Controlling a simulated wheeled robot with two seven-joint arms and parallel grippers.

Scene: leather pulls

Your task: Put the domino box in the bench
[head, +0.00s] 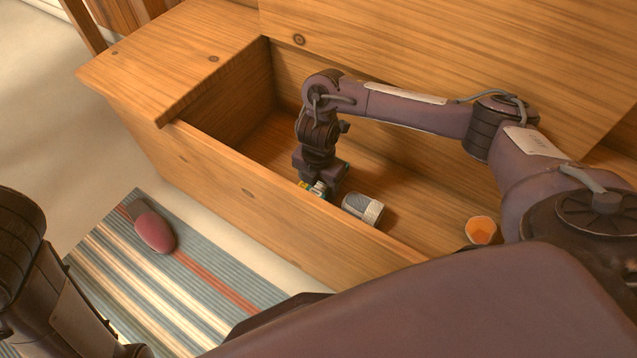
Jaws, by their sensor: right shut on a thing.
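The wooden bench (235,190) stands open, and its inside shows behind the front wall. My right arm reaches over into it. My right gripper (318,186) points down inside the bench, low behind the front wall, and is shut on a small multicoloured thing, which I take to be the domino box (317,188). Only small yellow, white and green parts of the box show; the gripper and the front wall hide the rest. I cannot tell whether it touches the bench floor. My left arm shows at the lower left, but its gripper is out of view.
A grey and white can-like thing (362,208) lies inside the bench just right of the gripper. An orange cup (481,230) is farther right. A pinkish-red rounded thing (154,230) lies on the striped rug (190,290) in front. The bench's left inside is clear.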

